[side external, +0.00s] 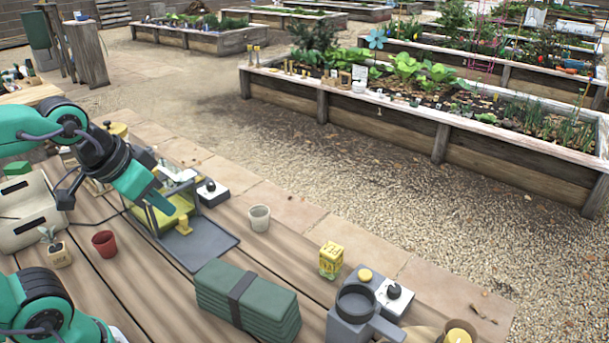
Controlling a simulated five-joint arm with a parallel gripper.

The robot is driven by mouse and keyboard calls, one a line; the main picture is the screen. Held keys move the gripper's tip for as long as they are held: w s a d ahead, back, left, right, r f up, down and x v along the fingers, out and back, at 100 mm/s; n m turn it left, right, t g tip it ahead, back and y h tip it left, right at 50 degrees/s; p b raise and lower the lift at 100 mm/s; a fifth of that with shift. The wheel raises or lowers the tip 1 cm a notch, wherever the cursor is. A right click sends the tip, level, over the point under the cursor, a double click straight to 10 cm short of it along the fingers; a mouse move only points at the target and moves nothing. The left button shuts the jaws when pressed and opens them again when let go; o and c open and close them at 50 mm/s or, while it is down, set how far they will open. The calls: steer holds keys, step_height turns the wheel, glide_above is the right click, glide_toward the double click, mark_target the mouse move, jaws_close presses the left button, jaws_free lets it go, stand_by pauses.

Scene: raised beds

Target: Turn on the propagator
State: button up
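My gripper (155,197) comes in from the left with its teal fingers pointing down. Its fingertips overlap the near-left part of a grey open-framed unit (208,246) with a dark flat front and a yellow-green piece (184,224) inside; contact cannot be made out. I cannot tell whether the fingers are apart. This unit may be the propagator, but no label is readable. A small grey box with a black knob (210,186) stands just behind it to the right, apart from my gripper. The knob's setting is too small to read.
A white cup (259,218), red pot (105,243), potted seedling (58,254) and strapped green stack (248,301) stand around the unit.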

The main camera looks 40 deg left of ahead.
steer(key=shift+w+r, duration=0.1)
steer(key=shift+w, duration=0.1)
jaws_close()
steer(key=w+a+r+m+g, duration=0.1)
steer(key=w+a+r+m, duration=0.4)
steer(key=w, duration=0.4)
steer(key=m+g, duration=0.3)
steer(key=m, duration=1)
glide_above(202, 175)
steer(key=s, duration=0.2)
step_height(202, 175, down, 12)
steer(key=shift+s+r+y, duration=0.2)
steer(key=shift+y, duration=0.2)
steer(key=shift+f, duration=0.1)
steer(key=f, duration=0.4)
steer(key=w+f, duration=0.1)
steer(key=f, duration=0.4)
steer(key=w+f, duration=0.1)
steer(key=f, duration=0.3)
steer(key=shift+f, duration=0.35)
